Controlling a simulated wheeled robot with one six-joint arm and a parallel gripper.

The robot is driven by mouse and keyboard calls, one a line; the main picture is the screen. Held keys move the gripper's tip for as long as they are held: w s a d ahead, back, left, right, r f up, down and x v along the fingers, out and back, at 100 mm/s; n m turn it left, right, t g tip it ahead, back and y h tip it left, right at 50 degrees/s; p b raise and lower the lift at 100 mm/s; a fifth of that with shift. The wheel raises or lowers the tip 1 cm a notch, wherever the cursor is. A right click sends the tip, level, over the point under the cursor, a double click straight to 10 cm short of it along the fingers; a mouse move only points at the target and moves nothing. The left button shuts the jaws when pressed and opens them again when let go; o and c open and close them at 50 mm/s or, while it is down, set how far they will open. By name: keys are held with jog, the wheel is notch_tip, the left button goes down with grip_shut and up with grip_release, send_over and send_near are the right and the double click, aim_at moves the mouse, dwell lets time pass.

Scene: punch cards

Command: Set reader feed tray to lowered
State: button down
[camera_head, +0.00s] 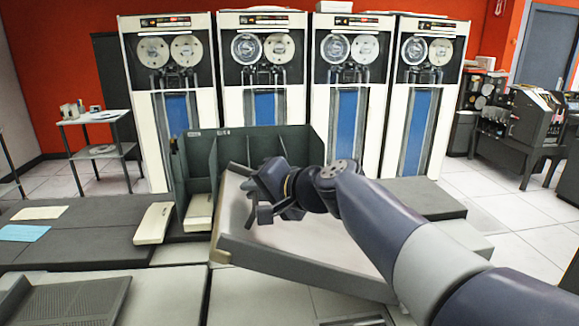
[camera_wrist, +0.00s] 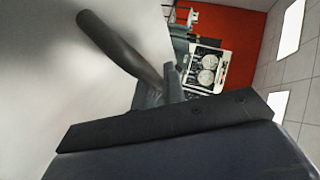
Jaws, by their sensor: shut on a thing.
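The reader feed tray (camera_head: 325,240) is a wide pale panel with a grey rim, tilted in front of an upright grey rack. My gripper (camera_head: 256,206) is at the tray's upper left part, over its pale face, and is shut on a part of it. My arm crosses the tray's right side and hides some of it. In the wrist view, the pale face (camera_wrist: 50,80) fills the left, and a dark rod (camera_wrist: 125,48) runs across it toward the jaws. The exact point of contact is hidden.
The grey rack (camera_head: 180,180) with upright dividers stands behind the tray. Cards, one cream (camera_head: 40,213) and one blue (camera_head: 24,233), lie on the dark surface at left. Tall tape cabinets (camera_head: 205,120) line the back. A small side table (camera_head: 95,118) stands at back left.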

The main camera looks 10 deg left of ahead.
jog(key=a+f+h+b, duration=0.1)
jog(key=a+f+b, duration=0.1)
jog(key=f, duration=0.7)
jog(key=s+a+f+n+h+b, duration=0.1)
jog(key=a+f+b, duration=0.2)
jog(key=f, duration=0.6)
jog(key=s+a+f+n+h+b, duration=0.1)
jog(key=a+f+b, duration=0.2)
jog(key=f, duration=0.6)
jog(key=shift+s+b, duration=0.2)
jog(key=shift+b, duration=0.9)
jog(key=shift+s+d+f+b, duration=0.1)
jog(key=shift+f+b, duration=0.25)
jog(key=shift+f, duration=0.55)
jog(key=c, duration=1.8)
grip_release()
jog(key=shift+o, duration=0.2)
jog(key=shift+s, duration=0.1)
jog(key=p+v, duration=0.1)
jog(key=v, duration=1)
jog(key=shift+r, duration=0.5)
jog(key=shift+w, duration=0.2)
